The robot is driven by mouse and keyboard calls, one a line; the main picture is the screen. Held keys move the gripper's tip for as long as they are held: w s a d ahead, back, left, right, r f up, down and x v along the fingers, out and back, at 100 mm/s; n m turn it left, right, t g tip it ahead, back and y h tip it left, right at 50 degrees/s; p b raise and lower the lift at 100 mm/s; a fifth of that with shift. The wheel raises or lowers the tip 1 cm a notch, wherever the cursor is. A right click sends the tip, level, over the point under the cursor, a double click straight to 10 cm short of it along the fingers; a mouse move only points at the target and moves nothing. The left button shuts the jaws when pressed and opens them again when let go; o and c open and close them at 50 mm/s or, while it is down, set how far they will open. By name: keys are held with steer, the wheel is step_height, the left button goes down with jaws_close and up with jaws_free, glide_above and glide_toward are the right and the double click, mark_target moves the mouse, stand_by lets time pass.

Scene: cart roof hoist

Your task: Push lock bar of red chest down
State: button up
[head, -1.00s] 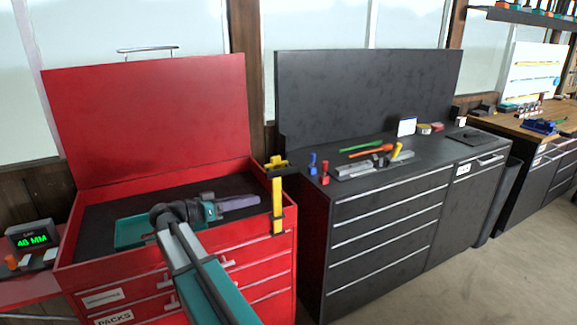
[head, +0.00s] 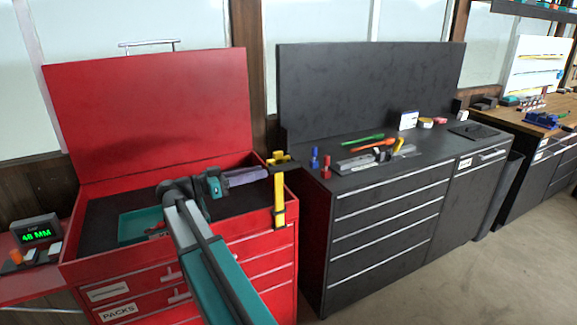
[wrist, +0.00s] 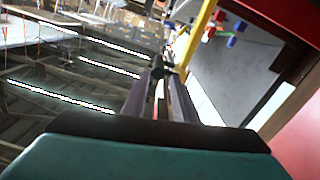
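The red chest (head: 180,275) stands at the left with its lid (head: 150,110) raised. Its yellow lock bar (head: 279,200) hangs upright at the front right corner, below a yellow and black piece at the rim. My gripper (head: 266,173) is over the chest's right part, its purple-grey fingers pointing right at the bar's upper end. The fingers look very close to the bar; contact cannot be told. In the wrist view my gripper (wrist: 166,75) shows a narrow gap between its fingers, with nothing clearly held. A yellow bar (wrist: 200,30) shows beyond the fingertips.
A teal tray (head: 140,225) lies inside the chest. A black cabinet (head: 385,235) stands close on the right, with tools and small red and blue clamps on top. A small green-lit display (head: 36,233) stands at the left. Open floor lies at front right.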

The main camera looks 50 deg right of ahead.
mark_target(290, 164)
steer(key=p+x, duration=0.3)
steer(key=x, duration=0.7)
steer(key=shift+d+r+p, duration=0.15)
steer(key=shift+r+p, duration=0.05)
steer(key=shift+p, duration=0.2)
steer(key=shift+x, duration=0.9)
steer(key=shift+f, duration=0.15)
steer(key=shift+c, duration=0.4)
jaws_close()
